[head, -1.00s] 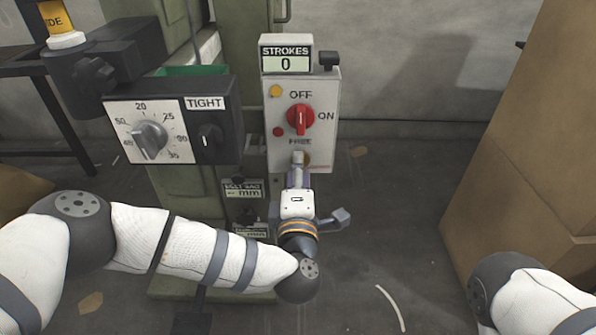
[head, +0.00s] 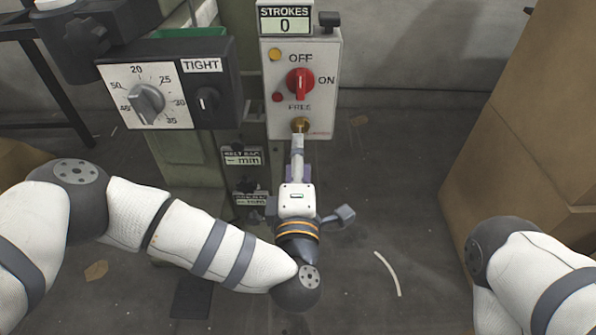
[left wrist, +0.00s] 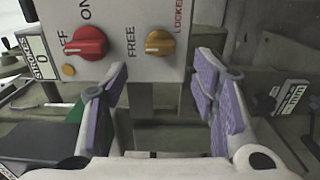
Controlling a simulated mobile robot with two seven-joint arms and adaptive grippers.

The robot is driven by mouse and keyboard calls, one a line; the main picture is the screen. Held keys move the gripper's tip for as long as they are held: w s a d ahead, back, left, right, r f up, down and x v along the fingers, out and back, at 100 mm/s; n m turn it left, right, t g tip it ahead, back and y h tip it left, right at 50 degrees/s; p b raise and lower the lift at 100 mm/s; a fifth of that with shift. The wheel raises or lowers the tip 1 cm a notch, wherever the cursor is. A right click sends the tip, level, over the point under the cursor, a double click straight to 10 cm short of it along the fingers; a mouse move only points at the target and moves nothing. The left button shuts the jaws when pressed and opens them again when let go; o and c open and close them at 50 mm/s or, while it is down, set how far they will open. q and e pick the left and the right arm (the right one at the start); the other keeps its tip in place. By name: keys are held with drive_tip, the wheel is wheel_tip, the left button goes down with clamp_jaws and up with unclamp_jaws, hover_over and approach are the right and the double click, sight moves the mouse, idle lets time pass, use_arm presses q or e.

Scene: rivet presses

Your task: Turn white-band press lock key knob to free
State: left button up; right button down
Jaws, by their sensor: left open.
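The brass-orange lock key knob (head: 299,125) is at the bottom of the grey control panel (head: 325,85). It shows clearly in the left wrist view (left wrist: 159,43), between the labels FREE and LOCKED. My left gripper (head: 298,143) is just below and in front of the knob. In the left wrist view my left gripper (left wrist: 163,85) is open, with purple-padded fingers spread to either side and nothing between them; the knob lies beyond the tips, apart from them. My right gripper is out of view.
A red OFF/ON switch (head: 300,81) sits above the knob, under a STROKES counter (head: 285,19). A black box with a dial (head: 145,102) and a TIGHT knob stands to the left. Cardboard boxes (head: 530,110) stand on the right.

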use_arm(q)
drive_tip(key=s, duration=0.6)
